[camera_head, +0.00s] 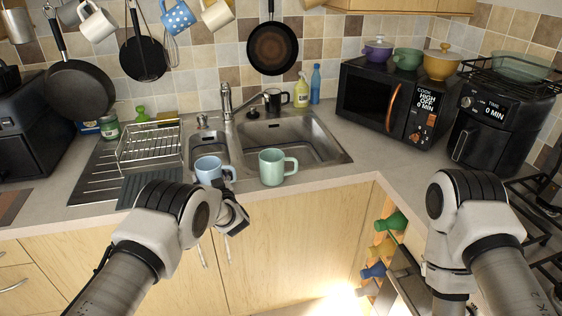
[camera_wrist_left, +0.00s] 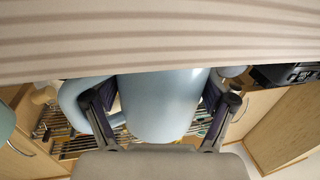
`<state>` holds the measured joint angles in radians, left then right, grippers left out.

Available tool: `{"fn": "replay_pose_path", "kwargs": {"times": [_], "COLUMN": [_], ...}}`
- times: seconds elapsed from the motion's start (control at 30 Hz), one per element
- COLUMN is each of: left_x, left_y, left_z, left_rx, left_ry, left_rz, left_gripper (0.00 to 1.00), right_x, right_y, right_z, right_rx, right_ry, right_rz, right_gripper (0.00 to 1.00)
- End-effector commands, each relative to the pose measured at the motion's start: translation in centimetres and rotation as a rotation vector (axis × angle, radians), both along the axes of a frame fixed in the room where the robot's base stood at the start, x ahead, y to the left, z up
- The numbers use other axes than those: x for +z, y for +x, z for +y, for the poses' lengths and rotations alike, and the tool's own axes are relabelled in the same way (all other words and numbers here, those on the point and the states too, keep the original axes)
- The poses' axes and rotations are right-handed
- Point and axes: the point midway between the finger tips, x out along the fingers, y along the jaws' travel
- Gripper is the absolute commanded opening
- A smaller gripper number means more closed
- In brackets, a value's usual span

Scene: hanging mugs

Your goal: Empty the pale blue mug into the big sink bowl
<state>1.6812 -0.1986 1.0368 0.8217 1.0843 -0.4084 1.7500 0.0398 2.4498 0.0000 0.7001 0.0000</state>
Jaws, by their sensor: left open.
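The pale blue mug (camera_head: 208,171) stands upright at the front rim of the sink, its handle to the right. The big sink bowl (camera_head: 285,140) is the wide right-hand basin, behind a green mug (camera_head: 272,167). My left gripper (camera_head: 232,212) is just in front of the blue mug. In the left wrist view its open fingers (camera_wrist_left: 160,108) stand on either side of the mug's body (camera_wrist_left: 160,95), one by the handle. Whether they touch it I cannot tell. The mug's contents are not visible. My right arm shows at the right; its gripper is out of sight.
The green mug stands close to the right of the blue mug's handle. The tap (camera_head: 228,100) rises behind the basins. A dish rack (camera_head: 150,148) is at left, and a black mug (camera_head: 275,98) stands behind the big bowl. Free counter lies right of the sink.

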Motion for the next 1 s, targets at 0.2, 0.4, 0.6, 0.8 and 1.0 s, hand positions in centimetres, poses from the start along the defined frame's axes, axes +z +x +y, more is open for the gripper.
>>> {"fn": "replay_pose_path", "kwargs": {"times": [0.2, 0.4, 0.6, 0.8, 1.0], "left_x": [0.0, 0.4, 2.4, 4.3, 5.2], "left_y": [0.0, 0.0, 0.0, 0.0, 0.0], "left_z": [0.0, 0.0, 0.0, 0.0, 0.0], "left_rx": [0.000, 0.000, 0.000, 0.000, 0.000], "left_ry": [0.000, 0.000, 0.000, 0.000, -0.001], "left_rz": [0.000, -0.001, -0.002, -0.001, 0.000], "left_gripper": [0.34, 0.28, 0.28, 0.28, 0.28], "right_x": [0.0, 0.2, 1.4, 2.4, 2.8], "right_y": [0.0, 0.0, 0.0, 0.0, 0.0], "right_z": [0.0, 0.0, 0.0, 0.0, 0.0], "right_rx": [0.000, 0.000, 0.000, 0.000, 0.000], "right_ry": [0.000, 0.000, 0.000, 0.000, 0.000], "right_rz": [0.001, 0.000, 0.000, 0.000, 0.000], "right_gripper": [0.40, 0.40, 0.40, 0.40, 0.40]}}
